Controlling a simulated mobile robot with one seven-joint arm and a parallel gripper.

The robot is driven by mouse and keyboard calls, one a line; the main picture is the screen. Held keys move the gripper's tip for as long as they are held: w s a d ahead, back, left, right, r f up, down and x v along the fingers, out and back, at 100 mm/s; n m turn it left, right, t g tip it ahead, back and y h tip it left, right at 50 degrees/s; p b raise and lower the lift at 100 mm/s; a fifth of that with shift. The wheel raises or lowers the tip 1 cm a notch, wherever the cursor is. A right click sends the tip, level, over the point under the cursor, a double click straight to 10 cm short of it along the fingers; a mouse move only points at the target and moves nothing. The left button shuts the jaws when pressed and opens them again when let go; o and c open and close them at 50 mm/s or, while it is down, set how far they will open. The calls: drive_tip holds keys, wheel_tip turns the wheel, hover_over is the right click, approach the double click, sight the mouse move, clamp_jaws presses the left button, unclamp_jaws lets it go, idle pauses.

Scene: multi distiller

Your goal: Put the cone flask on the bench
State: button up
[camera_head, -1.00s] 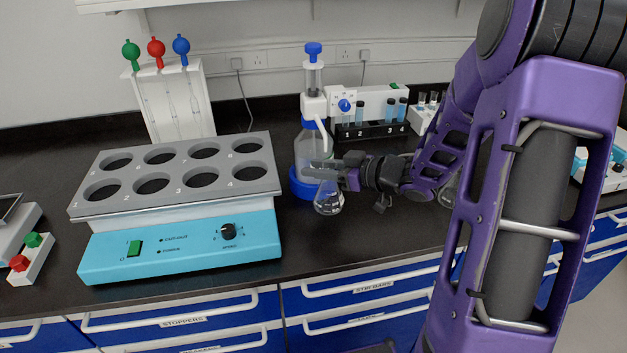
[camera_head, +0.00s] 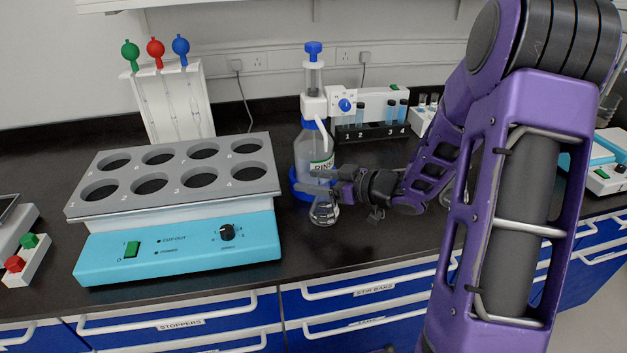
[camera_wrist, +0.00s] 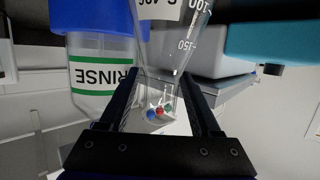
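The cone flask (camera_head: 323,211) is clear glass and appears to stand upright on the black bench (camera_head: 290,243), just in front of the rinse bottle. In the wrist view the flask (camera_wrist: 168,50) shows white graduation marks, and its neck lies between my two fingers. My gripper (camera_head: 318,182) is at the height of the flask's neck, coming from the right. In the wrist view the fingers of my gripper (camera_wrist: 163,92) look spread, with a narrow gap on each side of the neck. The flask's base is small in the head view, so its exact contact is hard to see.
The rinse bottle (camera_head: 309,150) with blue base stands close behind the flask. A blue shaker (camera_head: 180,245) with a grey holed block is at left. A vial rack (camera_head: 372,132) stands behind. Bench front is clear between shaker and my arm.

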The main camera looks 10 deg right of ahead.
drive_tip(key=shift+r, duration=0.25)
drive_tip(key=p+v, duration=0.2)
drive_tip(key=v, duration=1)
